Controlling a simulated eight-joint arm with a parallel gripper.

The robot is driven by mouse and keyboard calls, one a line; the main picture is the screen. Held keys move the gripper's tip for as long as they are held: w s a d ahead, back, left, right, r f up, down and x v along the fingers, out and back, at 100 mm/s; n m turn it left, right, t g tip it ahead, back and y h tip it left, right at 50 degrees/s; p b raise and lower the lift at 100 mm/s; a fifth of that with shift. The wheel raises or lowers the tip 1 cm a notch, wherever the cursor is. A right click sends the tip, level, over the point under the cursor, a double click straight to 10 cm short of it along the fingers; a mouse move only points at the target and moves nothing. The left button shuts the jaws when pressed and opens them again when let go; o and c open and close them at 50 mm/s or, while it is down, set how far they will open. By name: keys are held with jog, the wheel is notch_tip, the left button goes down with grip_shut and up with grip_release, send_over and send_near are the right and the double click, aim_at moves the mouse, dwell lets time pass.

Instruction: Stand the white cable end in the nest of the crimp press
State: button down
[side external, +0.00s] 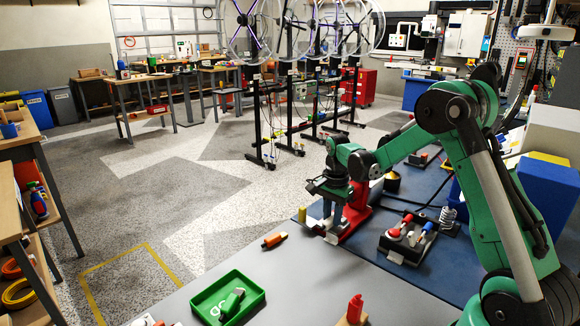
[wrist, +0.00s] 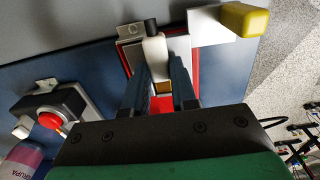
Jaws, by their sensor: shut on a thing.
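The white cable end (wrist: 154,50), with a black tip, stands out between the fingers of my gripper (wrist: 164,88) in the wrist view. My gripper is shut on it. The red crimp press (wrist: 128,66) with its pale metal part lies behind the fingers there. In the side external view my gripper (side external: 328,190) points down beside the red press (side external: 355,215) on the blue mat. The cable end cannot be made out there. The fingers and cable end cover the nest, so I cannot tell whether the end is in it.
A yellow cylinder (side external: 301,214) stands left of the press. An orange piece (side external: 274,239) lies on the grey table, with a green tray (side external: 262,297) nearer. A dark tray (side external: 401,254) with red and blue pieces and a spring (side external: 448,217) are to the right.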

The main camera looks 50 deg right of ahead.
aim_at(332, 218)
jog(key=c, duration=0.6)
grip_release()
jog(key=shift+r, duration=2.8)
